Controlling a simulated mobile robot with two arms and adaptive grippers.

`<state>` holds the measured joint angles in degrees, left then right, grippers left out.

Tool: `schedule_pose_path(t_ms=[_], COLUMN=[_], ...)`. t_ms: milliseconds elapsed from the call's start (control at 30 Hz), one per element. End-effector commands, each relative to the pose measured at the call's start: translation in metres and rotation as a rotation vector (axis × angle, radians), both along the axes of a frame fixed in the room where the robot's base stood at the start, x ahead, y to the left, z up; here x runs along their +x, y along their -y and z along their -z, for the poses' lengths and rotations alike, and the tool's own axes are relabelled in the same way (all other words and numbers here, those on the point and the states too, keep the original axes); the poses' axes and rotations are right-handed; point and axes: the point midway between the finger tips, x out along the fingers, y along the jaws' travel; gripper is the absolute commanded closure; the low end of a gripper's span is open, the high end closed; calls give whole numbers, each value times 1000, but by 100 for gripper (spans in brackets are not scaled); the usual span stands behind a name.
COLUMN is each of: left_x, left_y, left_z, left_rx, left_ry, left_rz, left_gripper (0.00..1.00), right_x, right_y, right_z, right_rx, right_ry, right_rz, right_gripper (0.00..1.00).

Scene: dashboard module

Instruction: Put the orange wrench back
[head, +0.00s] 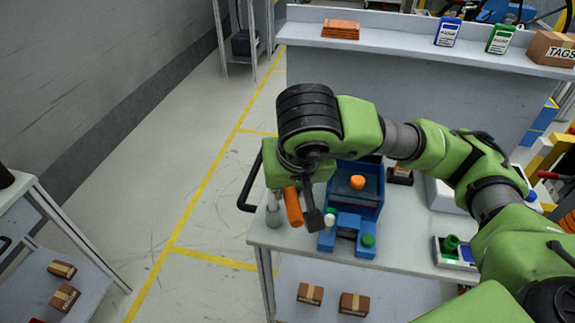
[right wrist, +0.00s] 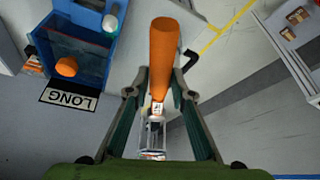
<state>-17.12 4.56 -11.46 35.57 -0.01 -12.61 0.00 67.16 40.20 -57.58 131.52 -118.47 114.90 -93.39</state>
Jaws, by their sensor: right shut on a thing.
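The orange wrench shows as a thick orange handle (head: 293,207) beside the blue dashboard module, over the left part of the worktable. My right gripper (right wrist: 160,92) is shut on it. In the right wrist view the orange handle (right wrist: 164,58) points away from the palm, with one finger on each side. A pale, shiny part is visible between the fingers below the handle; its shape is hard to make out. In the head view the wrist hides part of the grip. My left gripper is not in view.
A blue bin (head: 362,181) with an orange knob stands behind blue blocks (head: 350,235) on the white worktable (head: 400,237). A grey cylinder (head: 273,214) stands near the table's left edge. A "LONG" label (right wrist: 69,98) lies by the bin. The floor left of the table is clear.

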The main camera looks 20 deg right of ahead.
Motion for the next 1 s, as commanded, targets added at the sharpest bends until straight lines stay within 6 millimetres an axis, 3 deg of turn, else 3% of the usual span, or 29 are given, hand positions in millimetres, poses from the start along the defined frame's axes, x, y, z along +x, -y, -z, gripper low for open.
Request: schedule_pose_path(t_ms=[167,367,600,1000], left_x=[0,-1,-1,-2], left_y=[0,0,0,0], left_z=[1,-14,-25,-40], left_rx=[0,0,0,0], left_ry=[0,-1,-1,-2], left_rz=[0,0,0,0], left_gripper=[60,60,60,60], right_x=[20,66,102,120], right_y=[12,36,55,64], right_z=[14,32,73,109], right_rx=[4,1,0,1], right_ry=[-6,-5,-4,-5], right_rz=[14,14,9,5], right_gripper=[100,100,100,100])
